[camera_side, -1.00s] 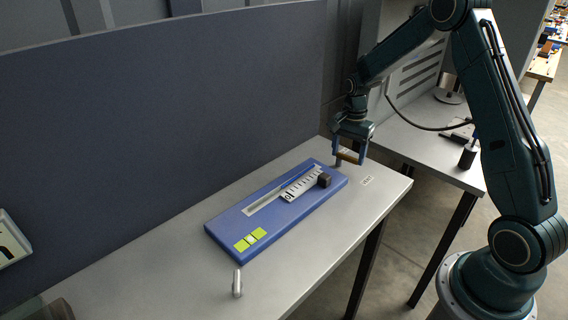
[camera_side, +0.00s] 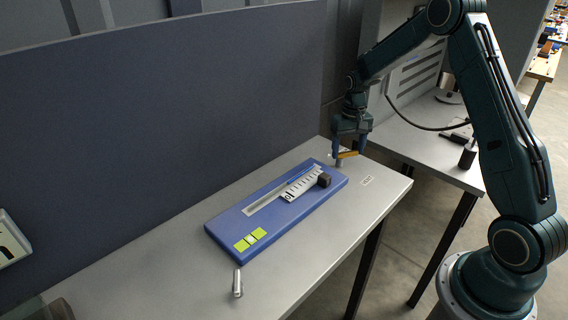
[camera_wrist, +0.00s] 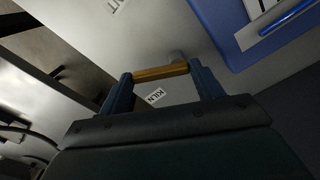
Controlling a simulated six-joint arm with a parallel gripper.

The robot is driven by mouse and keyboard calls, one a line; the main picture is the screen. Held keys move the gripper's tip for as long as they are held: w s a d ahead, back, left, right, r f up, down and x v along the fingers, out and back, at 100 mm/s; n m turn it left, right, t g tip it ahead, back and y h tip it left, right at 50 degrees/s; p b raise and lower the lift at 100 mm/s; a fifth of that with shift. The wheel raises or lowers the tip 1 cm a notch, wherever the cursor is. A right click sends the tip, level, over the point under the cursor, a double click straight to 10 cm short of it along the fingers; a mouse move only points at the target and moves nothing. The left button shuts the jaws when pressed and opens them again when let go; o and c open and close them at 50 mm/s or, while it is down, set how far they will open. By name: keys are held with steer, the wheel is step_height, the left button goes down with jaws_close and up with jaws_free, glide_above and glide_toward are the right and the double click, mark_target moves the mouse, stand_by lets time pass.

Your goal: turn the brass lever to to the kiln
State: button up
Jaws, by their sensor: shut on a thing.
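The brass lever (camera_side: 347,154) is a short golden bar on a small grey post (camera_side: 339,162) at the far right end of the table. In the wrist view the lever (camera_wrist: 160,72) spans the space between my two fingers. My gripper (camera_side: 348,149) is shut on it, with one finger at each end; it also shows in the wrist view (camera_wrist: 160,75). The KILN label (camera_wrist: 156,96) lies on the table beside the lever and shows between my fingers. A second label (camera_wrist: 116,5), cut off by the frame, lies on another side; it shows in the side view (camera_side: 367,180).
A blue board (camera_side: 222,228) with a scale, a dark block (camera_side: 324,181) and yellow-green squares lies on the table left of the lever. A small metal cylinder (camera_side: 238,283) stands at the front. A dark partition (camera_side: 150,110) runs behind the table.

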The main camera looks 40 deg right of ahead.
steer(key=n, duration=0.3)
steer(key=w+n, duration=0.1)
steer(key=n, duration=0.1)
steer(key=shift+w+d+r+n, duration=0.1)
steer(key=shift+w+d+n, duration=0.05)
steer(key=shift+n, duration=0.25)
steer(key=o, duration=1)
steer(key=shift+r, duration=0.1)
step_height(320, 180, up, 14)
steer(key=shift+f, duration=0.2)
stand_by(0.5)
